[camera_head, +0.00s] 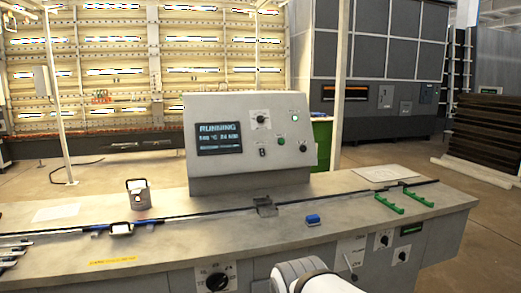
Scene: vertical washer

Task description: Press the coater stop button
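A grey control console (251,180) stands at the back of the long counter. Its dark screen (219,138) reads RUNNING in large letters, with a smaller line of figures below. Right of the screen are a black rotary knob (261,119), a small lit greenish lamp (294,118), a green button (281,141), a dark round control (303,149) and a small black switch (262,153). Their labels are too small to read, so I cannot tell which is the coater stop button. Part of my white and grey arm shows at the bottom centre, below the console; my gripper is not in view.
The counter (240,225) carries a metal canister (138,194), a blue block (313,219), green brackets (389,203) and a dark rail along its length. More knobs (217,281) are on its front. A pale post (341,85) rises behind the console. The space before the console face looks clear.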

